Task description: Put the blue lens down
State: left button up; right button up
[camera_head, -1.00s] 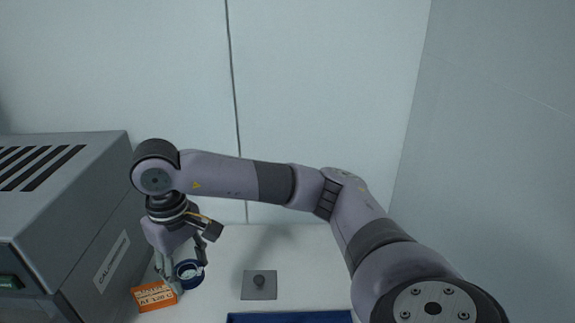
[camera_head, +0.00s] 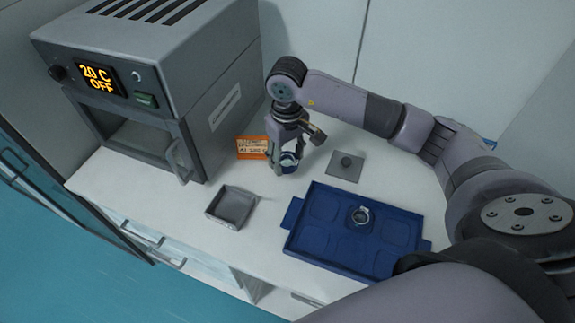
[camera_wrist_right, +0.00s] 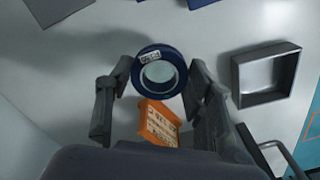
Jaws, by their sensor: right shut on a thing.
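The blue lens (camera_head: 289,159) is a dark blue ring with clear glass. In the wrist view the blue lens (camera_wrist_right: 160,52) has a small white label on its rim and sits between the two fingers. My right gripper (camera_head: 283,158) points down and is shut on it, just to the right of an orange card (camera_head: 251,147) with printing. In the wrist view my right gripper (camera_wrist_right: 158,85) has a finger on each side of the ring. I cannot tell whether the lens touches the white bench (camera_head: 190,215). My left gripper is not in view.
A grey oven (camera_head: 190,75) reading 20 C OFF stands at the left. A small empty grey tray (camera_head: 232,207) is in front. A blue compartment tray (camera_head: 318,263) holds a ring-shaped part (camera_head: 361,215). A grey plate (camera_head: 345,166) with a knob lies right of the lens.

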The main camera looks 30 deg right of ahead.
aim_at(287, 179)
jog(key=shift+f+p, duration=0.5)
jog(key=shift+f, duration=2.3)
jog(key=shift+f, duration=0.15)
jog(key=o, duration=1.3)
